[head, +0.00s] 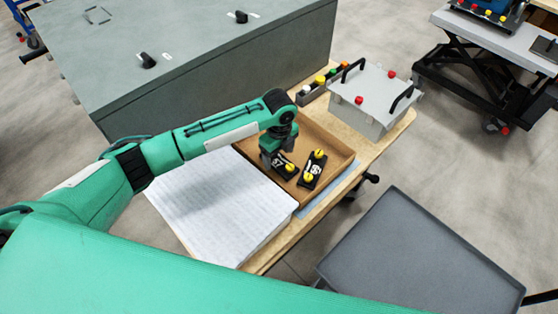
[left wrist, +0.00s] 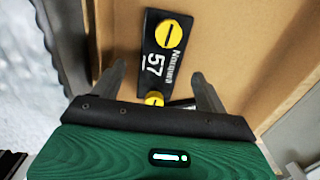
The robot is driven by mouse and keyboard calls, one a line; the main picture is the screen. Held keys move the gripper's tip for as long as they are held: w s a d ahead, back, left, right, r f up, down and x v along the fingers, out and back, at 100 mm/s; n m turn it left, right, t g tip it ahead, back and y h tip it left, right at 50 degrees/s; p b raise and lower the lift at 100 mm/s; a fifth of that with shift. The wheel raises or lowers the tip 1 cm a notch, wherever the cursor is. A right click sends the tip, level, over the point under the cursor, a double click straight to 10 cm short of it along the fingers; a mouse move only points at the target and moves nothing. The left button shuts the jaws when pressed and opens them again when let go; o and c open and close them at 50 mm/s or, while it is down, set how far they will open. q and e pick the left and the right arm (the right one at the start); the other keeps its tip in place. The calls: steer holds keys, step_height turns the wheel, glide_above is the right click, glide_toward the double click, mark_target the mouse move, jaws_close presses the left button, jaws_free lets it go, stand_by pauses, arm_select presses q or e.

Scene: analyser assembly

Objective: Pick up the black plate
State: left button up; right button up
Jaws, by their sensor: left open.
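A black plate (left wrist: 154,62) with two yellow knobs and the white number 57 lies in a shallow cardboard tray (head: 335,148). In the head view this plate (head: 280,161) is partly covered by my left gripper (head: 274,160). The left gripper points down over it, open. In the left wrist view its fingers (left wrist: 158,75) are spread on either side of the plate, with nothing clamped; whether they touch it I cannot tell. A second black plate (head: 314,167) with two yellow knobs lies to the right in the same tray. My right gripper is not in view.
A stack of white paper (head: 215,205) lies left of the tray on the wooden table. A grey box with black handles (head: 372,100) and a strip of coloured buttons (head: 318,82) stand behind it. A grey cart (head: 410,255) is at the lower right.

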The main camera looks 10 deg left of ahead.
mark_target(279, 163)
arm_select(q)
steer(key=shift+f, duration=1.2)
steer(key=c, duration=1)
steer(key=shift+c, duration=0.6)
steer(key=shift+r, duration=0.15)
